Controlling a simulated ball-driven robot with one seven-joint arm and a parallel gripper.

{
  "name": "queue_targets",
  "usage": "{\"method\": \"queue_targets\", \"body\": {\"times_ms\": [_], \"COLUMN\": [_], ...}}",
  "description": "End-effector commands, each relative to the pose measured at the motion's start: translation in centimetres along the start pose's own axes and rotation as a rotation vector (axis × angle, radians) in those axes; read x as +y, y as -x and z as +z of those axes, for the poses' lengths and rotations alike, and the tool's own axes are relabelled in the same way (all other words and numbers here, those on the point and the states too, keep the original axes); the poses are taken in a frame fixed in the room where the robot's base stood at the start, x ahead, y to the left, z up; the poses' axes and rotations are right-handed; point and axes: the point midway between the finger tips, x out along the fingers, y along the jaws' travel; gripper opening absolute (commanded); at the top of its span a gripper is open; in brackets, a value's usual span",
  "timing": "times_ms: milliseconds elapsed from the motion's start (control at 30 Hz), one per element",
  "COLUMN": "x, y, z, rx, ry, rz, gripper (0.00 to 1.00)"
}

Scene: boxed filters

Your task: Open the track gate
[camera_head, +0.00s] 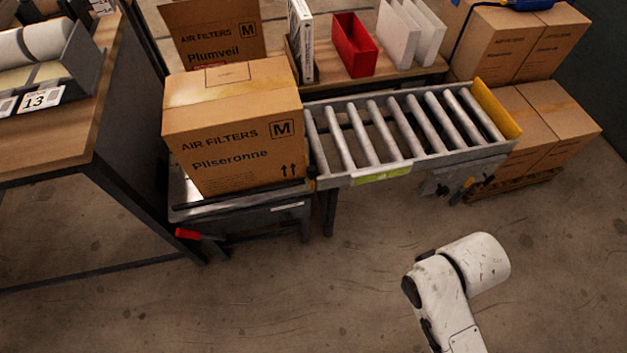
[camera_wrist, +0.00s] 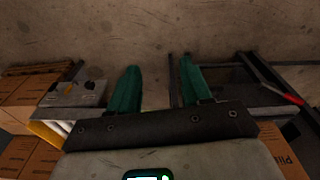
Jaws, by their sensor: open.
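A roller track (camera_head: 400,125) runs to the right of a large carton. A yellow plate (camera_head: 496,108) stands upright across its right end; it looks like the track gate, and it shows partly in the wrist view (camera_wrist: 46,134). A small grey panel with knobs (camera_head: 458,182) hangs below that end; it also shows in the wrist view (camera_wrist: 75,93). My gripper (camera_wrist: 160,62) has two teal fingers spread apart with nothing between them. The head view shows only my white arm at the lower right, over the floor and apart from the track.
The "Pliseronne" carton (camera_head: 235,130) sits on a low metal stand with a red-handled lever (camera_head: 187,234). Stacked cartons (camera_head: 540,120) on a pallet stand beyond the yellow plate. A wooden desk (camera_head: 60,140) stands at the left. The floor (camera_head: 300,290) in front is clear.

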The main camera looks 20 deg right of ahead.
Motion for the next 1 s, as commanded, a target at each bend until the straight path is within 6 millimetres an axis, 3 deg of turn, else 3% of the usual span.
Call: {"method": "queue_targets", "body": {"times_ms": [467, 600, 767, 1000], "x": [0.0, -0.3, -2.0, -5.3], "y": [0.0, -1.2, -5.6, -11.1], "z": [0.0, -0.8, -4.6, -13.0], "rx": [0.000, 0.029, 0.178, 0.550], "ry": [0.000, 0.020, 0.117, 0.280], "rz": [0.000, -0.020, -0.110, -0.264], "gripper": [0.50, 0.55, 0.55, 0.55]}}
